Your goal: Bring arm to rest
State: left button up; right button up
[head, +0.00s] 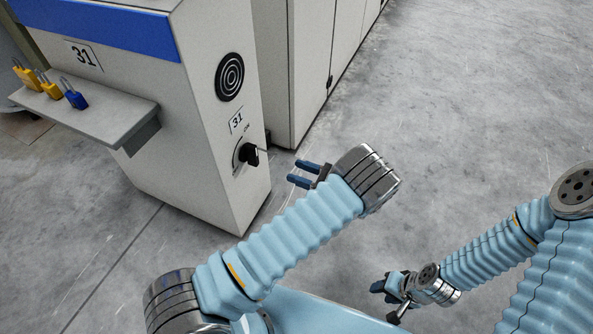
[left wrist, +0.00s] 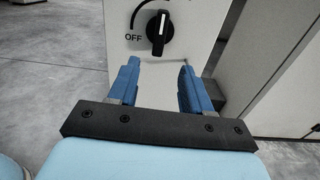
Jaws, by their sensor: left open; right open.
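My left gripper (head: 293,172) is open and empty, just to the right of the rotary switch (head: 247,154) on the cabinet numbered 31. In the left wrist view, the open jaws (left wrist: 158,74) point towards the black switch knob (left wrist: 159,34), with a gap between fingertips and knob. "OFF" is printed to the knob's left, and its white mark is near the top. My right gripper (head: 388,292) is open and low at the bottom right, well away from the cabinet. It is partly hidden by its own wrist, and nothing shows in it.
The cabinet (head: 195,120) has a shelf (head: 100,118) carrying two yellow padlocks (head: 50,88) and one blue padlock (head: 75,98). A round black-ringed disc (head: 230,76) is above the switch. More pale cabinets (head: 310,60) stand behind. The grey floor (head: 470,110) at right is clear.

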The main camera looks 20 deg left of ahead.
pick_arm(q)
jog(key=shift+a, duration=0.1)
jog(key=s+a+f+n+g+h, duration=0.4)
jog(key=s+f+g+h, duration=0.3)
jog(key=s+f, duration=0.5)
jog(key=s+d+f+n+h+p, duration=0.1)
jog(key=s+d+f+n+h, duration=0.25)
jog(key=s+h, duration=0.25)
jog(key=s+d+r+n+t+h+p, duration=0.1)
jog(key=d+r+n+t+h, duration=0.3)
jog(key=n+h, duration=0.5)
jog(key=s+d+n+t, duration=0.1)
jog(key=d+n+t, duration=0.1)
jog(key=d+n, duration=0.1)
jog(key=shift+s+d+n, duration=0.35)
jog(key=shift+n, duration=0.4)
jog(key=shift+r, duration=0.1)
